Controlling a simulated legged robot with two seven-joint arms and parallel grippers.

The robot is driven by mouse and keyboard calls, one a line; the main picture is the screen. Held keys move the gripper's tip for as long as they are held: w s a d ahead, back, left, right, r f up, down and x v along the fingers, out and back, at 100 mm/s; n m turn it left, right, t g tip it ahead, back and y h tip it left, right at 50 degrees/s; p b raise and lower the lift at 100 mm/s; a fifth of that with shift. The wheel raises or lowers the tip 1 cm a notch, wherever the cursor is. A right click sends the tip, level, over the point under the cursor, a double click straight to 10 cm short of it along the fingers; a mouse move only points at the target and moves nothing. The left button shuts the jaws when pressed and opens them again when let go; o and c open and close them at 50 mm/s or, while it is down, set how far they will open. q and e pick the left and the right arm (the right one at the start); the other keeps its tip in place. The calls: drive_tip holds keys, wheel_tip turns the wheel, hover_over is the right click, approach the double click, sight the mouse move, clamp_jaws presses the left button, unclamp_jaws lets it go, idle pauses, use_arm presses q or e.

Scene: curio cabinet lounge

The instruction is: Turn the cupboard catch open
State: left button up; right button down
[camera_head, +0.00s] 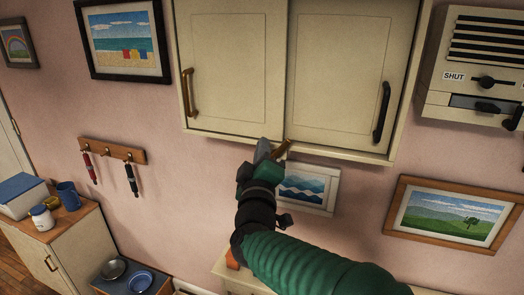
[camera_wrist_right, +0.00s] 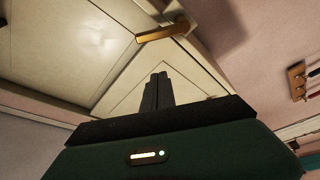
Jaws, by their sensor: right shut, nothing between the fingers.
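The cream wall cupboard has a left door (camera_head: 232,65) and a right door (camera_head: 345,75), both looking shut. A brass-coloured catch (camera_head: 284,148) sits at the cupboard's bottom edge near where the doors meet, slanting up to the right in the head view. In the wrist view the catch (camera_wrist_right: 155,35) shows as a lever on a round pivot. My right gripper (camera_head: 264,146) is shut and empty just left of the catch. In the wrist view its fingertips (camera_wrist_right: 157,78) are below the lever, with a visible gap. My left gripper is not in view.
The left door has a bronze handle (camera_head: 189,92), the right door a black one (camera_head: 382,112). A wave picture (camera_head: 308,188) hangs behind my right forearm. A hook rail (camera_head: 112,150) is at left.

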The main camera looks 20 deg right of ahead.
sight(281, 149)
drive_tip(key=d, duration=0.1)
drive_tip(key=w+d+f+p, duration=0.1)
drive_tip(key=d, duration=0.1)
drive_tip(key=w+d+p, duration=0.1)
drive_tip(key=shift+w+d+f, duration=0.15)
drive_tip(key=shift+w+d, duration=0.05)
drive_tip(key=shift+w, duration=0.05)
drive_tip(key=shift+w, duration=0.15)
